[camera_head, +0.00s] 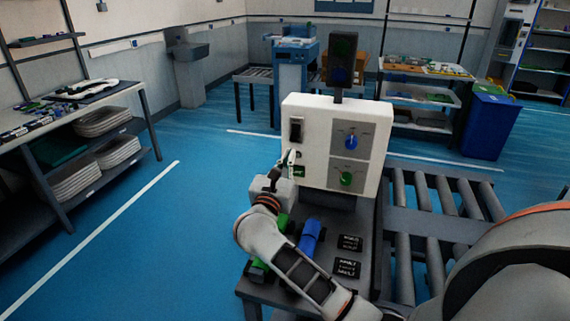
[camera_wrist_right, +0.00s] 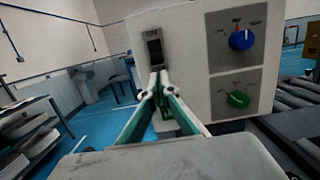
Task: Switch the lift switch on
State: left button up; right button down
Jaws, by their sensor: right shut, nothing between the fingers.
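The lift switch is a black rocker (camera_head: 296,130) on the left part of the white control box's front. It also shows in the right wrist view (camera_wrist_right: 154,48), straight above my fingertips. My right gripper (camera_head: 291,156) is shut and empty, just below the rocker. In the right wrist view its two fingertips (camera_wrist_right: 154,82) meet near the rocker's lower end. I cannot tell whether they touch the box. The white control box (camera_head: 318,112) also carries a blue knob (camera_head: 351,141) and a green knob (camera_head: 346,179). My left gripper is not in view.
The box stands on a grey bench (camera_head: 318,285) with a blue item (camera_head: 310,236) and black label plates (camera_head: 348,243). A roller conveyor (camera_head: 440,205) lies right of it. A shelf table (camera_head: 85,110) stands at left. Blue floor between is clear.

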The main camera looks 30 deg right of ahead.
aim_at(294, 136)
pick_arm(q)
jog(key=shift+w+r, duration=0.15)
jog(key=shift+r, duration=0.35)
pick_arm(e)
jog(key=shift+x, duration=1.95)
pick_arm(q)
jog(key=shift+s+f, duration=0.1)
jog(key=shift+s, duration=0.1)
pick_arm(e)
jog(key=shift+w, duration=0.1)
